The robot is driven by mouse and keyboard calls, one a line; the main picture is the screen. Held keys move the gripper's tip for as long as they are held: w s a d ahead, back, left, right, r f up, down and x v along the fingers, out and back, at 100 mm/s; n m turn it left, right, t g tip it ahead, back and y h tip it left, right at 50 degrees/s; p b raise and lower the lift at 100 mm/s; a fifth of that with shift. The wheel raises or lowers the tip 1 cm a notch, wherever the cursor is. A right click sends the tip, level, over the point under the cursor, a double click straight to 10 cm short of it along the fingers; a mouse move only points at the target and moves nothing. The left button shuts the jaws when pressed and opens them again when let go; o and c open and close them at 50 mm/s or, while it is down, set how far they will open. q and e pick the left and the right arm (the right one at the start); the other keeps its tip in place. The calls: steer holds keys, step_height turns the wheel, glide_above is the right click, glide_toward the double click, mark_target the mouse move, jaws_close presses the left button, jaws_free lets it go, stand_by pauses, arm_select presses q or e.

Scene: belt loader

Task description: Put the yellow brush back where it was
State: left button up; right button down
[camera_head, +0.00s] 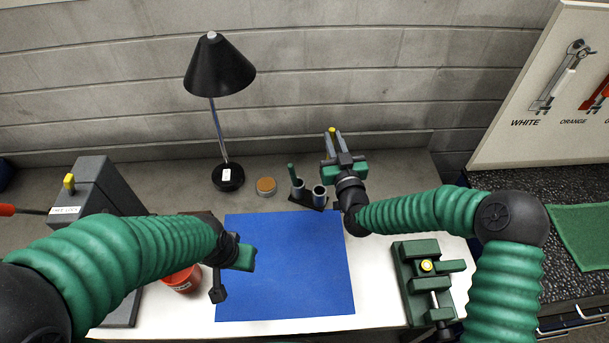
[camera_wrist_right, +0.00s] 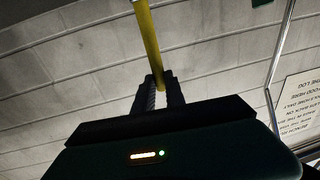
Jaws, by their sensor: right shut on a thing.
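The yellow brush (camera_wrist_right: 148,40) is clamped between the fingers of my right gripper (camera_wrist_right: 158,92); its straight yellow handle runs upward in the right wrist view. In the head view only a small yellow end (camera_head: 332,129) shows at the fingertips of my right gripper (camera_head: 334,138), and its bristles cannot be made out. The gripper is raised behind and right of a holder with two grey cups. The left cup (camera_head: 298,189) has a green handle (camera_head: 291,171) standing in it. The right cup (camera_head: 320,197) shows a dark opening. My left gripper (camera_head: 230,275) is over the blue mat's left edge, its jaw opening unclear.
A black lamp (camera_head: 220,68) and a round brown-topped tin (camera_head: 266,187) stand left of the holder. The blue mat (camera_head: 290,265) is mostly clear. A red pot (camera_head: 182,280) is at left, a green vise-like fixture (camera_head: 412,265) at right. The wall is close behind.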

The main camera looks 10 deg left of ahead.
arm_select(q)
steer(key=shift+s+a+r+p, duration=0.1)
steer(key=shift+s+r+p, duration=0.1)
steer(key=shift+r+p, duration=0.2)
steer(key=shift+s+a+r+p, duration=0.1)
steer(key=shift+s+r+p, duration=0.15)
steer(key=shift+r, duration=0.2)
arm_select(e)
step_height(320, 180, down, 10)
steer(key=shift+s+r, duration=0.2)
steer(key=shift+r, duration=0.05)
steer(key=c, duration=1.6)
jaws_free()
steer(key=shift+o, duration=1.1)
steer(key=shift+a+f, duration=0.1)
steer(key=shift+a, duration=0.1)
arm_select(q)
steer(key=shift+a+f, duration=0.15)
steer(key=shift+a, duration=0.05)
